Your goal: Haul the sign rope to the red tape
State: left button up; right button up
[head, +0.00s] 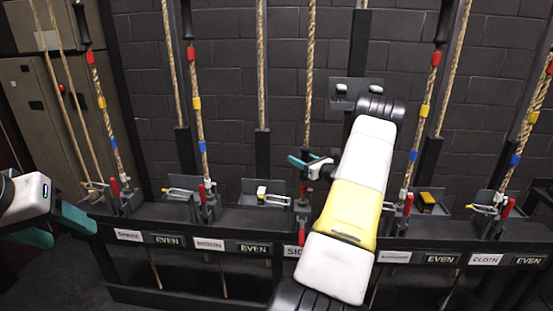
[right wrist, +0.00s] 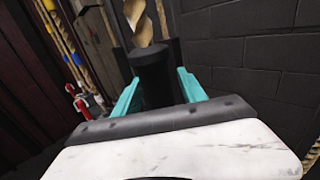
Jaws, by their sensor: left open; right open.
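The sign rope (head: 310,75) hangs at the middle of the rail, above a partly hidden label beginning "SI" (head: 292,251). No red tape shows on its visible stretch. My right gripper (head: 303,160) is at this rope, with its teal fingers apart. In the right wrist view, a black sleeve (right wrist: 154,75) with twisted rope (right wrist: 145,25) above it stands between or just beyond the open fingers (right wrist: 155,92). I cannot tell whether they touch it. A red lever (head: 302,237) is below. My left gripper (head: 58,226) is open and empty at the far left.
Neighbouring ropes carry red, yellow and blue tape, such as the left one (head: 101,102) and the one right of my arm (head: 424,110). A black rail (head: 230,222) holds locks and labels. My right arm hides the rail's middle right.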

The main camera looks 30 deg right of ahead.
jog(key=v, duration=0.7)
jog(key=shift+s, duration=0.35)
dwell(0.5)
